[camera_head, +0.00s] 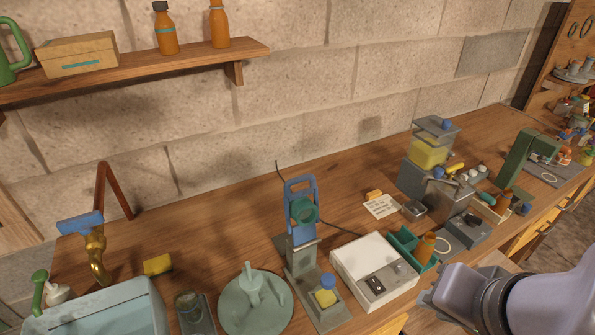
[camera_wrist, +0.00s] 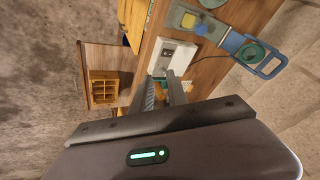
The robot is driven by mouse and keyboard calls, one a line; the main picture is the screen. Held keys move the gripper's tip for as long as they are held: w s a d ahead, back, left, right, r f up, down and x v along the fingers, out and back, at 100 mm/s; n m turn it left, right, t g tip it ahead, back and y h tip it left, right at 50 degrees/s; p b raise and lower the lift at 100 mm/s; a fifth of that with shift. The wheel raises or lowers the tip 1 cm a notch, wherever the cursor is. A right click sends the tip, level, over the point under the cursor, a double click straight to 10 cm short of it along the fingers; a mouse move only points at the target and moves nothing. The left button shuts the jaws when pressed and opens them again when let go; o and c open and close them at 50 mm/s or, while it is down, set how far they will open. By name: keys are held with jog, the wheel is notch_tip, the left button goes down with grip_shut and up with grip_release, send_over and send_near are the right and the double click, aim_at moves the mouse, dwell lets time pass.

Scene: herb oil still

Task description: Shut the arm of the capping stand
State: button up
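The stand with a blue arm (camera_head: 300,208), which I take to be the capping stand, is on the bench at the centre of the head view. Its arm is raised upright on a grey post (camera_head: 301,255) and carries a teal ring. Its grey base (camera_head: 330,315) bears a yellow block and a blue knob. In the wrist view the arm (camera_wrist: 262,58) and base (camera_wrist: 182,17) show at the upper right. My gripper (camera_wrist: 163,82) is open, with nothing seen between its fingers. In the head view my gripper (camera_head: 440,298) is at the lower right, apart from the stand.
A white box with a dark panel (camera_head: 372,262) stands between the stand and my gripper. A green holder with an amber bottle (camera_head: 426,250) is beside it. A round pale green plate (camera_head: 236,318) is left of the stand. The stone wall rises behind.

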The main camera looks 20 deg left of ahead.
jog(key=w+a+r+n+p, duration=0.1)
jog(key=w+r+p, duration=0.1)
jog(key=r, duration=0.1)
jog(key=w+a+r+n+p, duration=0.1)
jog(key=w+a+r, duration=0.1)
jog(key=r, duration=0.1)
jog(key=w+a+r+n+g+p, duration=0.1)
jog(key=w+r+p, duration=0.1)
jog(key=r, duration=0.1)
jog(key=shift+w+a+r+p, duration=0.25)
jog(key=shift+a+r+p, duration=0.1)
jog(key=shift+a+r, duration=0.05)
grip_shut()
jog(key=w+a+r+n+g+p, duration=0.1)
jog(key=w+a+r+n+p, duration=0.4)
jog(key=w+a+p, duration=0.65)
jog(key=a+f+n+g+p, duration=0.15)
jog(key=a+n, duration=0.25)
jog(key=a, duration=1)
jog(key=shift+w+d+f, duration=0.1)
jog(key=shift+d+f, duration=0.15)
jog(key=shift+f, duration=1.5)
jog(key=shift+s+d+f, duration=0.1)
jog(key=shift+d+f, duration=0.1)
jog(key=shift+f, duration=1.55)
jog(key=shift+w+d+f, duration=0.1)
jog(key=shift+d+f, duration=0.15)
jog(key=shift+f, duration=1.5)
jog(key=shift+w+f, duration=0.1)
